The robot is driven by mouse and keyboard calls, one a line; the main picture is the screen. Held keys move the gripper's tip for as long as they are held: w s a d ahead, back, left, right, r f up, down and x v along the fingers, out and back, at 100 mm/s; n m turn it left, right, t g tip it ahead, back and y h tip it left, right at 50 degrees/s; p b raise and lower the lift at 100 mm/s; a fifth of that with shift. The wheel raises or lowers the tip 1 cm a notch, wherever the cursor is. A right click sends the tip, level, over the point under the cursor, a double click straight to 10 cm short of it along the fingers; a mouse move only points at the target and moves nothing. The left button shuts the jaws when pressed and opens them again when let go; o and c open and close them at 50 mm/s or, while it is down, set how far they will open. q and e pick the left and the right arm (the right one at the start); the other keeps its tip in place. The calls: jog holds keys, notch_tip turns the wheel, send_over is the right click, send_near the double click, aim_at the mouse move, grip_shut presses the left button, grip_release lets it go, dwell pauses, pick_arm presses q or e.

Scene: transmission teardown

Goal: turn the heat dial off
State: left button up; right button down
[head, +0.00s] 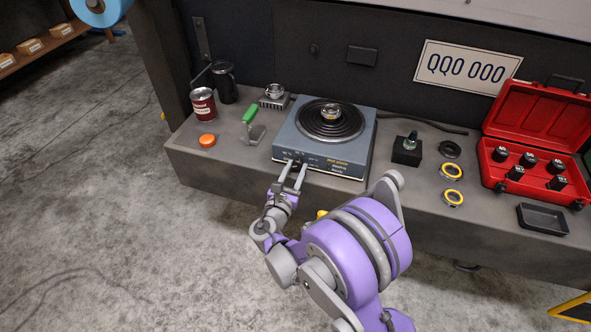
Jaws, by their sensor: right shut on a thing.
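A blue-grey hot plate (359,156) stands on the dark workbench, with a dark coiled burner (309,124) on top. A small metal ring-like part (331,112) sits on the middle of the burner. The heat dial is at the left of the hot plate's front face, mostly hidden by my fingers. My right gripper (296,164) reaches up to that front face and is shut on the dial. The dial's setting cannot be read. My left gripper is not in view.
Left of the hot plate are a green-handled scraper (248,114), an orange button (207,140), a red can (203,106) and a dark mug (225,84). Right are a black block (407,152), yellow rings (452,171), a black tray (543,218) and an open red case (541,117).

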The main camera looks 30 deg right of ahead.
jog(key=shift+n, duration=0.5)
jog(key=shift+c, duration=2.4)
grip_release()
jog(key=p+v, duration=0.1)
jog(key=v, duration=0.9)
jog(key=shift+s+a, duration=0.25)
jog(key=shift+s, duration=0.05)
